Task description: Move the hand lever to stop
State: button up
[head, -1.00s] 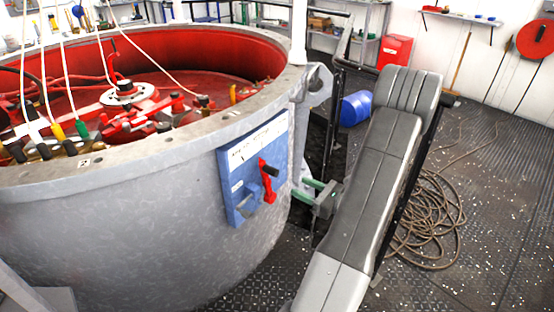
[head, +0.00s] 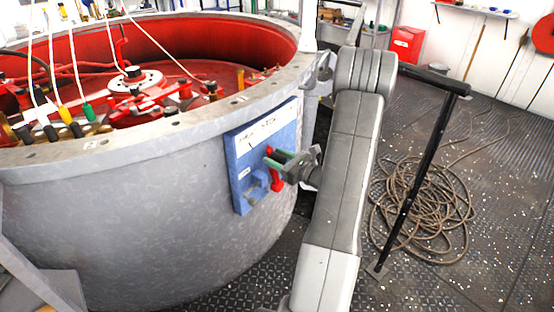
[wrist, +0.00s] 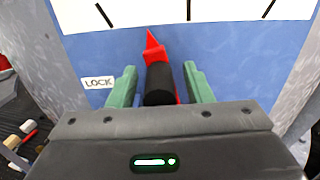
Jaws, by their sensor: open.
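The hand lever (head: 276,180) is red and is mounted on a blue panel (head: 240,175) on the side of the grey drum. In the wrist view the red lever (wrist: 153,52) has a pointed tip upward and a black grip (wrist: 159,84) toward me. My gripper (head: 277,157) is at the lever, with its green fingers (wrist: 158,86) open, one on each side of the black grip. Gaps show between the grip and both fingers. A white label strip with dark marks (wrist: 190,12) runs above the lever. The lettering on the strip is cut off.
The grey drum (head: 130,220) with a red inside fills the left, with cables and fittings within it. A coiled rope (head: 425,215) lies on the deck at the right, behind a black post. A red box (head: 406,45) stands farther back.

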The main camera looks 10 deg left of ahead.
jog(key=shift+a, duration=0.1)
grip_shut()
jog(key=shift+w+r+p, duration=0.15)
jog(key=shift+p, duration=0.15)
jog(key=shift+w+d+r+m+p, duration=0.1)
jog(key=shift+w+d+m+p, duration=0.2)
jog(key=shift+w+m+p, duration=0.25)
jog(key=shift+w+d+r+m+p, duration=0.1)
jog(key=shift+w+d+m+p, duration=0.2)
jog(key=shift+w+m+p, duration=0.25)
jog(key=shift+w+d+f, duration=0.15)
jog(key=shift+w, duration=0.25)
grip_release()
